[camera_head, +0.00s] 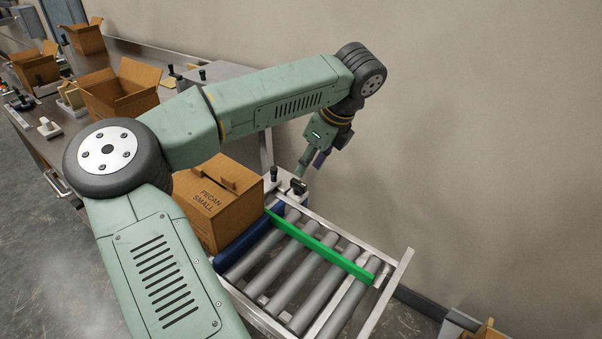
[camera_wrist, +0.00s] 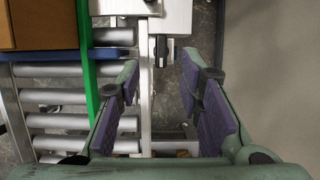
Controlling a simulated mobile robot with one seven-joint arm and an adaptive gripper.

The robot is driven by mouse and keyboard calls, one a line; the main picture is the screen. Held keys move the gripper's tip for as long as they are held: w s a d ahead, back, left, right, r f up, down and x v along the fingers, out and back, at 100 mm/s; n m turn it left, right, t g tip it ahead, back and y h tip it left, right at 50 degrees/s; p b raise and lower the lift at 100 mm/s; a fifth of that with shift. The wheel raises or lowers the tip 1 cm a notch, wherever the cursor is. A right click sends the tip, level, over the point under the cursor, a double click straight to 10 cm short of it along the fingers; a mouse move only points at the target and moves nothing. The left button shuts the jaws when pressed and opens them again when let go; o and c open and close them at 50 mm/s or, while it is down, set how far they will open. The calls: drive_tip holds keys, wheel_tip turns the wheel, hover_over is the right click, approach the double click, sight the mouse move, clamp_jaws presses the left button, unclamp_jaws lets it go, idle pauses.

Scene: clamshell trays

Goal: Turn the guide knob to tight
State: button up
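A small black knob (camera_head: 298,186) sits on the metal frame beside the far end of the green guide rail (camera_head: 318,243). What looks like the same knob (camera_wrist: 161,50) shows in the wrist view, upright and narrow, against the silver frame. My gripper (camera_head: 309,168) is just above and beyond it in the head view, pointing down. In the wrist view my gripper (camera_wrist: 160,68) is open, with purple pads apart and nothing between them but frame and floor. The knob appears ahead of the fingertips, roughly between their lines. I cannot tell its setting or whether a finger touches it.
A cardboard box (camera_head: 215,205) marked "PECAN SMALL" stands left of the guide rail. Grey rollers (camera_head: 292,272) lie under the rail. A second dark post (camera_head: 273,173) stands left of the knob. The wall (camera_head: 480,130) is close on the right.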

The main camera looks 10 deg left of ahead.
sight(299, 182)
drive_tip(key=p+x, duration=0.1)
drive_tip(key=x, duration=0.6)
drive_tip(key=shift+d+p, duration=0.1)
drive_tip(key=shift+p, duration=0.2)
drive_tip(key=shift+c, duration=0.5)
drive_tip(key=shift+r, duration=0.1)
clamp_jaws()
